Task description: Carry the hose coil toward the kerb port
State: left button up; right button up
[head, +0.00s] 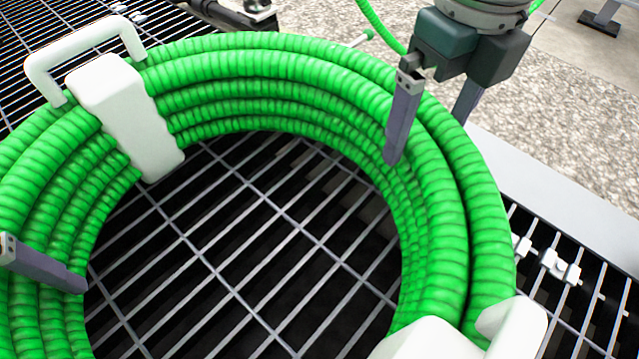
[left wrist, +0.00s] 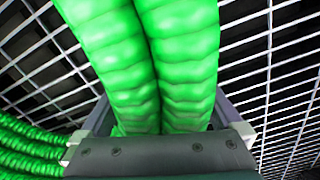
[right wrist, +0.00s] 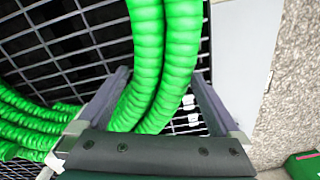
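The hose coil (head: 268,68) is a large ring of ribbed green hose with white clamps, lying over a dark metal grating. My right gripper (head: 432,135) straddles the coil's right side, one finger inside the ring and one outside. In the right wrist view its open fingers flank two strands (right wrist: 165,60), with a gap beside the right finger. My left gripper (left wrist: 163,115) straddles the coil's left side, its fingers spread on both sides of thick strands (left wrist: 180,55); contact is unclear. In the head view only one left finger (head: 45,267) shows. The kerb port cannot be identified.
A white handle (head: 85,50) stands on the coil's upper left clamp (head: 125,115). The grating (head: 240,240) shows through the ring. A pale kerb strip (head: 560,195) and speckled ground (head: 570,110) lie to the right. A dark fitting (head: 235,15) lies beyond the coil.

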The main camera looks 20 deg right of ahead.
pick_arm(q)
jog(key=shift+r, duration=0.1)
notch_tip(320, 180, up, 11)
jog(key=shift+f, duration=0.2)
jog(key=shift+r, duration=0.6)
pick_arm(e)
jog(key=shift+r, duration=0.15)
notch_tip(320, 180, up, 12)
